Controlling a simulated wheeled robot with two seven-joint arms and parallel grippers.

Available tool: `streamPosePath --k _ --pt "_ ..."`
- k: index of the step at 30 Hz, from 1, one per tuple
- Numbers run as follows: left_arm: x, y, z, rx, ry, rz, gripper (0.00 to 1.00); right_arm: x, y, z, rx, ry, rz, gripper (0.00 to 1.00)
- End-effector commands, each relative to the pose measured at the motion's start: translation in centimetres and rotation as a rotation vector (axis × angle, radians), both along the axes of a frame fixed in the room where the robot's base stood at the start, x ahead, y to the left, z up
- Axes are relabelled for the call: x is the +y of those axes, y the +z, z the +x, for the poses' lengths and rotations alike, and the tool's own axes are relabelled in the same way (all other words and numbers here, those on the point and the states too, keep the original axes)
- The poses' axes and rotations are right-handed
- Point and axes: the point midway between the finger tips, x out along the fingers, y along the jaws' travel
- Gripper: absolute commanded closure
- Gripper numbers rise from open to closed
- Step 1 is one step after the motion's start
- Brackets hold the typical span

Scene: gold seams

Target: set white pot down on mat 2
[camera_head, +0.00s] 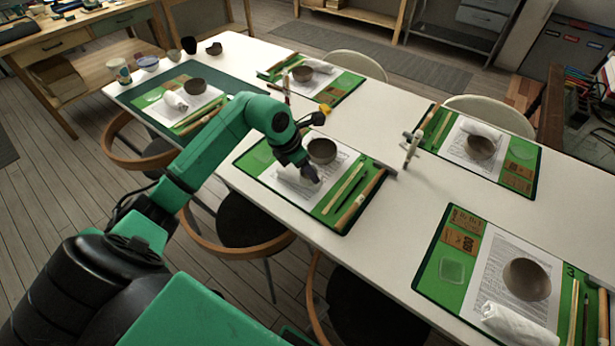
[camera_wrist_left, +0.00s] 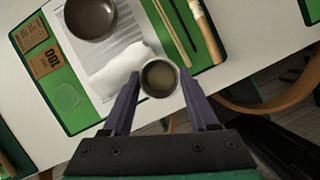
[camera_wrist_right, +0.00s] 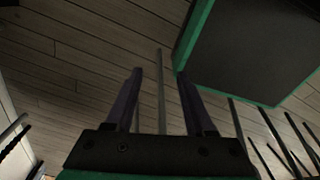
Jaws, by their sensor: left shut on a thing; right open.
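A small white pot (camera_wrist_left: 147,68) with a pale rim and grey-brown inside sits between the fingers of my left gripper (camera_wrist_left: 158,88), which is shut on it. The pot is held over or beside the near edge of a green mat (camera_wrist_left: 66,108). In the head view my left gripper (camera_head: 311,176) hangs over the middle near mat (camera_head: 246,161); the pot cannot be made out there. I cannot read this mat's number. My right gripper (camera_wrist_right: 160,88) is open and empty over the floor, outside the head view.
That mat carries a brown bowl (camera_wrist_left: 90,16), a white cloth (camera_wrist_left: 110,73) and long tools (camera_wrist_left: 178,25). A mat marked 3 (camera_head: 427,280) lies at near right; other set mats (camera_head: 522,183) lie on the white table (camera_head: 400,215). Small cups (camera_head: 148,62) stand at the far left end.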

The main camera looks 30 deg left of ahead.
Motion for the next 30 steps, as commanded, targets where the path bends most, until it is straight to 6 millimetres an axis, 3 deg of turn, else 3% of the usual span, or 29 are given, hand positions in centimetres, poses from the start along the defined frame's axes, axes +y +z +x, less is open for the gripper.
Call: streamPosePath --k 7,28,29,30 --pt "0.0 -3.9 -0.1 0.002 0.001 -0.001 0.92 0.2 0.7 0.1 -0.003 0.002 0.002 0.46" --pt "0.0 -5.3 0.0 0.0 -0.001 0.0 0.92 0.5 -0.6 0.3 -0.006 0.001 0.006 0.46" --pt "0.0 -5.3 0.0 0.0 -0.001 0.0 0.33 0.4 -0.6 0.3 -0.006 0.001 0.006 0.46" --pt "0.0 -5.3 0.0 0.0 -0.001 0.0 0.18 0.4 -0.6 0.3 -0.006 0.001 0.006 0.46"
